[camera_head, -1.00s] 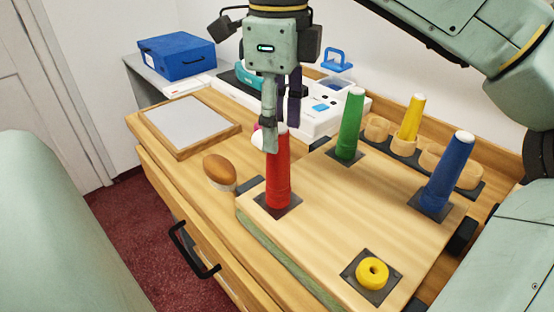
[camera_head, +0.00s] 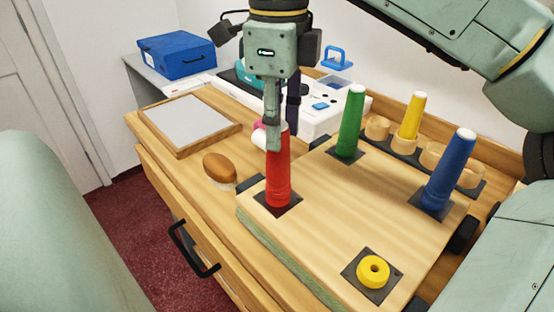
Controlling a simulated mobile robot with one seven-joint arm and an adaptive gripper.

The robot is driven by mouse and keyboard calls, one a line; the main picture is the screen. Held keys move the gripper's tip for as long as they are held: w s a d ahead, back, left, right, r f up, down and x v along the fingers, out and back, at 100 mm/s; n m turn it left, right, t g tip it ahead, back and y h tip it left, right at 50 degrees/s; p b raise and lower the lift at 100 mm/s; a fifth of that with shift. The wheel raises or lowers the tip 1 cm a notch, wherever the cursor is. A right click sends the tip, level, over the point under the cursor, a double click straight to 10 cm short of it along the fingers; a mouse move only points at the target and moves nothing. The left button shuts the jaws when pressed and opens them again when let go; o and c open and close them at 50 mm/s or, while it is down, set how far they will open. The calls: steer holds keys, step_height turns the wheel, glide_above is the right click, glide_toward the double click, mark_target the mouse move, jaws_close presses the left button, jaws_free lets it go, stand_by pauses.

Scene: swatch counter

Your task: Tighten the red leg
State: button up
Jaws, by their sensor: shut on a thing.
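The red leg (camera_head: 278,178) stands upright on a dark square plate at the left corner of the light wooden board (camera_head: 330,225). My gripper (camera_head: 275,138) points down over the leg's top and is shut on it. The nearer finger covers part of the leg's upper end, and the other finger is mostly hidden. Whether the leg sits fully down on its plate cannot be told. A green leg (camera_head: 351,122) and a blue leg (camera_head: 447,172) stand on plates on the same board. A yellow ring-shaped socket (camera_head: 373,272) sits on the front plate with no leg in it.
A yellow leg (camera_head: 411,117) stands in a rack of wooden cups (camera_head: 431,155) behind the board. A brush (camera_head: 219,170) and a framed grey panel (camera_head: 190,121) lie left of the board. A white machine (camera_head: 325,118) and a blue box (camera_head: 177,55) stand behind.

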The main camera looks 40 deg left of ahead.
steer(key=m, duration=0.1)
steer(key=m+p, duration=0.1)
steer(key=m, duration=0.1)
steer(key=shift+r+m, duration=0.2)
steer(key=shift+m, duration=0.1)
steer(key=shift+c, duration=0.4)
steer(key=m+p, duration=0.1)
steer(key=m, duration=0.2)
steer(key=m+p, duration=0.2)
steer(key=m, duration=0.2)
steer(key=shift+m, duration=0.4)
steer(key=m, duration=0.3)
steer(key=shift+f+m+p, duration=0.25)
steer(key=shift+m+p, duration=0.05)
steer(key=shift+p, duration=0.1)
steer(key=o, duration=0.8)
steer(key=shift+o, duration=0.2)
